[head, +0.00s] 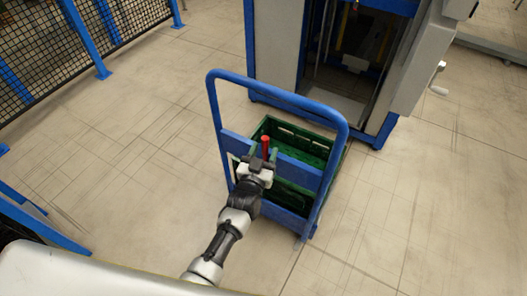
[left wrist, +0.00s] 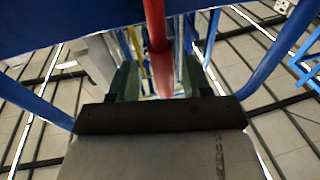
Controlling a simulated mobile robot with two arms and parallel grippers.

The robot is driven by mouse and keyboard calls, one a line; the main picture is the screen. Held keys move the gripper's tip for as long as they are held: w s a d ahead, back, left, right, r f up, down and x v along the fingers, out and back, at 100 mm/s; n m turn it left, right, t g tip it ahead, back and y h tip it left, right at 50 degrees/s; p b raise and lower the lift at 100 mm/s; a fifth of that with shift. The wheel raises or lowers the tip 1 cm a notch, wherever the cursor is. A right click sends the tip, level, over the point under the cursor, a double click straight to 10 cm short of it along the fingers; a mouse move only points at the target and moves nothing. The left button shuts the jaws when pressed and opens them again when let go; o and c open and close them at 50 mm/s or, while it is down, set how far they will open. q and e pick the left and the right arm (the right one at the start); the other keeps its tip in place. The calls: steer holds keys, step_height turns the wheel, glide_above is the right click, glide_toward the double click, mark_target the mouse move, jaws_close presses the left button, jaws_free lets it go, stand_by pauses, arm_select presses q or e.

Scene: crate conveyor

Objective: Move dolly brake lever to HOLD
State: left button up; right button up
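The dolly (head: 220,105) has a blue tubular handle frame with crossbars and carries a green crate (head: 338,165). The red brake lever (head: 265,141) stands up by the upper crossbar, and it also shows in the left wrist view (left wrist: 155,25). My left gripper (head: 262,157) reaches the lever from the near side. In the left wrist view its two fingers (left wrist: 160,80) are apart, with the lever between them and gaps on both sides. The lever's lower end is hidden by the gripper in the head view. I see no HOLD marking. My right gripper is not in view.
A machine cabinet (head: 275,45) with a blue frame and open front stands just behind the dolly. A mesh fence (head: 60,40) with blue posts is at the upper left. Blue framework (head: 40,225) is at the lower left. The tiled floor left and right of the dolly is clear.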

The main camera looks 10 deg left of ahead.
arm_select(q)
steer(key=shift+s+a, duration=0.1)
steer(key=s+a+f, duration=0.1)
steer(key=s, duration=0.9)
steer(key=shift+s+a, duration=0.25)
